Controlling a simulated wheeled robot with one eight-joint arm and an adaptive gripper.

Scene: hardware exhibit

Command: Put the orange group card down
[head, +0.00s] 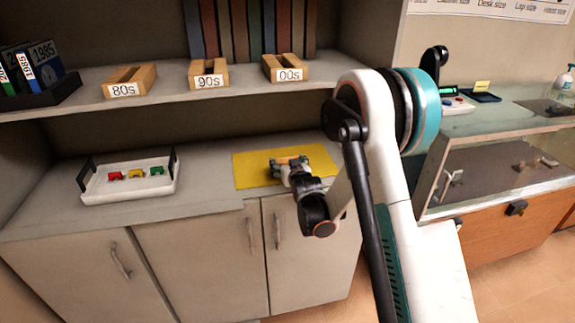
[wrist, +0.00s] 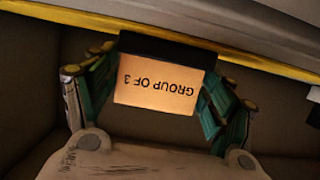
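The orange group card (wrist: 155,84) reads "GROUP OF 3", upside down in the wrist view, and has a black edge piece along its top there. My gripper's teal-padded fingers lie against its left and right sides. In the head view my gripper (head: 289,168) is over the yellow mat (head: 322,157) on the counter, with a bit of the orange card (head: 291,160) showing between the fingers. I cannot tell whether the card touches the mat.
A white tray (head: 130,194) with black handles holds red, yellow and green toy pieces on the left of the counter. Wooden holders marked 80s (head: 123,90), 90s (head: 209,82) and 00s (head: 290,75) stand on the shelf above. A glass case (head: 500,175) is at right. Counter between tray and mat is clear.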

